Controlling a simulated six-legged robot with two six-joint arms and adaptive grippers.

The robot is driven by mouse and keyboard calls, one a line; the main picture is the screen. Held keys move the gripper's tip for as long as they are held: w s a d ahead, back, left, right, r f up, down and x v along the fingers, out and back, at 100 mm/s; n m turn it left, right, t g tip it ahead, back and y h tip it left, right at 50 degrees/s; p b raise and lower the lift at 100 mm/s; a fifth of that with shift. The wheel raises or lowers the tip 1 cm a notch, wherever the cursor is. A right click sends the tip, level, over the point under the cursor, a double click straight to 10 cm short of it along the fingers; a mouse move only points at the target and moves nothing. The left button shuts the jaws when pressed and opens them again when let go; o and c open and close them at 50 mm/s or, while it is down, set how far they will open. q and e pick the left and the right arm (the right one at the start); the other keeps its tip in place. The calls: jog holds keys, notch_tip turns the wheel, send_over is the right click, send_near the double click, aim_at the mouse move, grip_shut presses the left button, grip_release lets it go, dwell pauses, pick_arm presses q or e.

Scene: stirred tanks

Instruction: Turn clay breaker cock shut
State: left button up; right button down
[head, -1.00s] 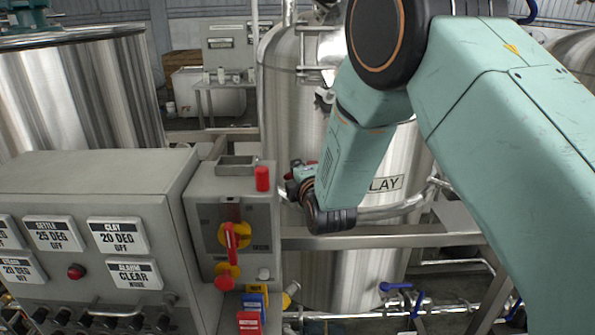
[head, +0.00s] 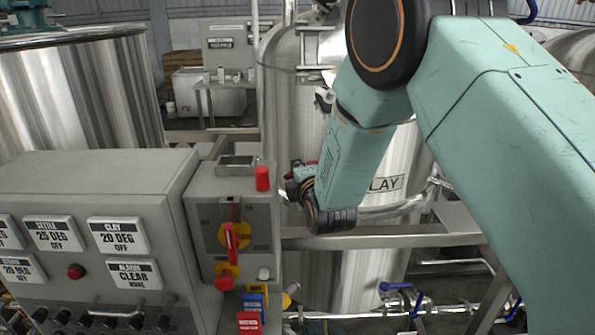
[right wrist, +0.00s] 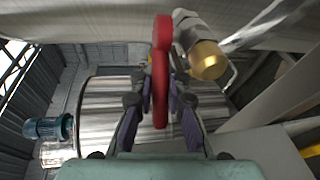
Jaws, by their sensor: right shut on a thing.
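In the right wrist view a red lever (right wrist: 161,75) stands between the fingers of my right gripper (right wrist: 160,98), which is shut on it. Beside the lever is a steel valve body with a brass end (right wrist: 207,60). In the head view my right gripper (head: 300,180) is at the left side of the steel tank (head: 290,110), whose label (head: 385,184) shows "LAY", its start hidden by my arm. The cock is mostly hidden there by my wrist and gripper. My left gripper is not in view.
A grey control box with a red and yellow rotary switch (head: 231,240) stands left of my gripper, beside a labelled panel (head: 90,190). A steel rail (head: 380,238) runs below my wrist. Pipes with blue-handled valves (head: 398,287) are lower right.

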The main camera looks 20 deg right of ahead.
jog(key=shift+s+f, duration=0.15)
jog(key=shift+f, duration=0.2)
jog(key=c, duration=1.7)
grip_release()
jog(key=shift+a, duration=0.1)
jog(key=o, duration=0.4)
jog(key=shift+s+a+r, duration=0.1)
jog(key=shift+s+r, duration=0.05)
jog(key=shift+r, duration=0.2)
jog(key=shift+c, duration=0.2)
jog(key=shift+w, duration=0.25)
jog(key=s+r, duration=0.2)
jog(key=s, duration=1)
jog(key=shift+a, duration=0.45)
